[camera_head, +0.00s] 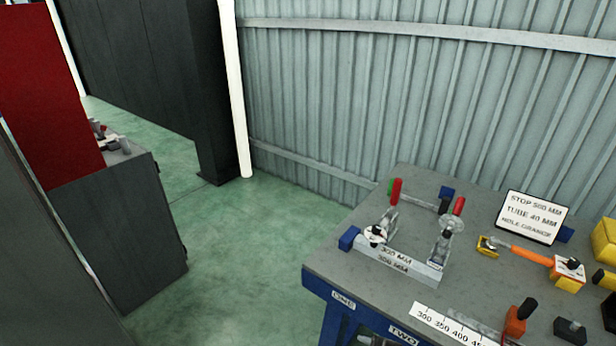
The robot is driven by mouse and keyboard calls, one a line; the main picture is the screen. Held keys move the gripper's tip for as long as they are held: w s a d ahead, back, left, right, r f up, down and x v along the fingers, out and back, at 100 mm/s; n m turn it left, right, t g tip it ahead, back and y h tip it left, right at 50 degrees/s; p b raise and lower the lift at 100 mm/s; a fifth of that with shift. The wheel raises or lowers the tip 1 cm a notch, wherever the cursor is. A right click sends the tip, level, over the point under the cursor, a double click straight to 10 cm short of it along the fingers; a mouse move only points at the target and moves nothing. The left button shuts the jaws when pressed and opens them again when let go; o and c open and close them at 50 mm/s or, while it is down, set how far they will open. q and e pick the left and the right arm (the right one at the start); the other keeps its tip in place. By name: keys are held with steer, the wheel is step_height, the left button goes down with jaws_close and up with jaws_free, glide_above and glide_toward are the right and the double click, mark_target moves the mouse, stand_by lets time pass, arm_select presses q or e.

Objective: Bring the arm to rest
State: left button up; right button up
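Neither of my grippers shows in the head view, and I see no part of either arm that I am sure of. The workbench (340,262) stands at the lower right with a grey top and a blue frame. On it is a metal fixture block (398,264) marked 300 MM, with two clamps above it. The left clamp has a red handle (396,190) and the right clamp has a red handle (459,206).
A sign (531,217) reads STOP 500 MM, TUBE 40 MM, HOLE ORANGE. An orange-handled tool (530,256) and a ruler strip (450,326) lie on the bench. A dark cabinet (115,235) and red panel (50,95) stand left. Green floor (240,250) between is clear.

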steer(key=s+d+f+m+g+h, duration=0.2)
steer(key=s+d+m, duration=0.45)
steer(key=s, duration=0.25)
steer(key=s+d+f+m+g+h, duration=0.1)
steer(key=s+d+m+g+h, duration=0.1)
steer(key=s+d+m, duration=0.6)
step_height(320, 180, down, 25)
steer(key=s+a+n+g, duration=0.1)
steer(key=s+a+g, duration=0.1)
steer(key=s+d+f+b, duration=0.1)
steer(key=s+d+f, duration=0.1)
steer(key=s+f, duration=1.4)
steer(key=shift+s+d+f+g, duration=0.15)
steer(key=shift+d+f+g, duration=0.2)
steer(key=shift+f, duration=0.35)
